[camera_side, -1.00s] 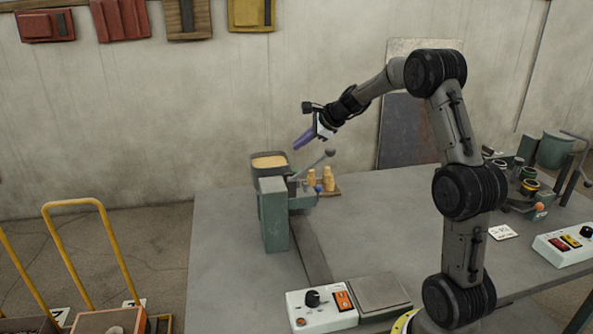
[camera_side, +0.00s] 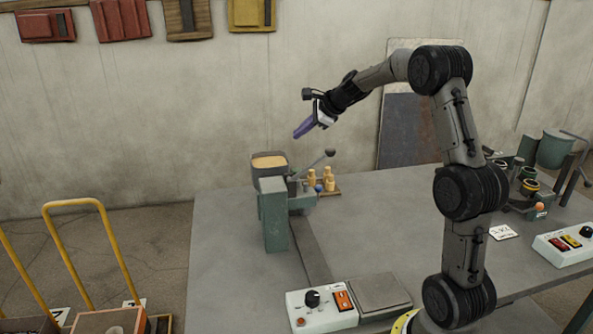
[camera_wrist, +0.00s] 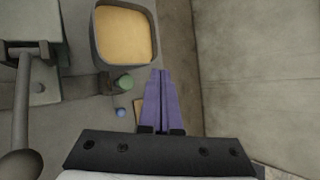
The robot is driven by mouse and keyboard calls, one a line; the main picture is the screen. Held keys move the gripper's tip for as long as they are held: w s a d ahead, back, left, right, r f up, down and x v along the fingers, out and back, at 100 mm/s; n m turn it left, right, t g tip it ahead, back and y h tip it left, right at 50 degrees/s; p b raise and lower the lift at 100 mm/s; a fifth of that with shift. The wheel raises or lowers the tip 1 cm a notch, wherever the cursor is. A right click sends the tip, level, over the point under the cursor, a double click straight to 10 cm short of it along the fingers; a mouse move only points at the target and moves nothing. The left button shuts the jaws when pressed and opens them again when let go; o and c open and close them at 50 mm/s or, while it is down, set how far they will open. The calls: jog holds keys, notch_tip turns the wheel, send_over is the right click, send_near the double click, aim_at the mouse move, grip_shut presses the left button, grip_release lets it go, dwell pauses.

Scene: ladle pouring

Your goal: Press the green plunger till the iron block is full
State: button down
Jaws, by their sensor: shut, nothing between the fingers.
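My gripper (camera_side: 297,134) has purple fingers, shut and empty, raised in the air above the green machine (camera_side: 275,225) on the grey table. Its closed fingers (camera_wrist: 160,73) also show in the wrist view. A round green knob (camera_wrist: 124,83) on a dark stem, which looks like the green plunger, is left of the fingertips in the wrist view, apart from them. A small blue ball (camera_wrist: 120,112) is just below it in that view and shows on the machine in the side view (camera_side: 318,188). I cannot make out the iron block or its fill.
A hopper of yellow material (camera_side: 269,162) tops the machine. A lever with a dark ball end (camera_side: 330,153) sticks up beside it. Several yellow pieces (camera_side: 327,180) stand behind. A white control box (camera_side: 321,306) is in front.

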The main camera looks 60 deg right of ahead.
aim_at(296, 169)
jog(key=shift+f, duration=4.2)
jog(key=shift+f, duration=0.1)
jog(key=shift+f, duration=0.3)
jog(key=shift+f, duration=1.1)
jog(key=shift+r, duration=1.45)
jog(key=shift+r, duration=2.55)
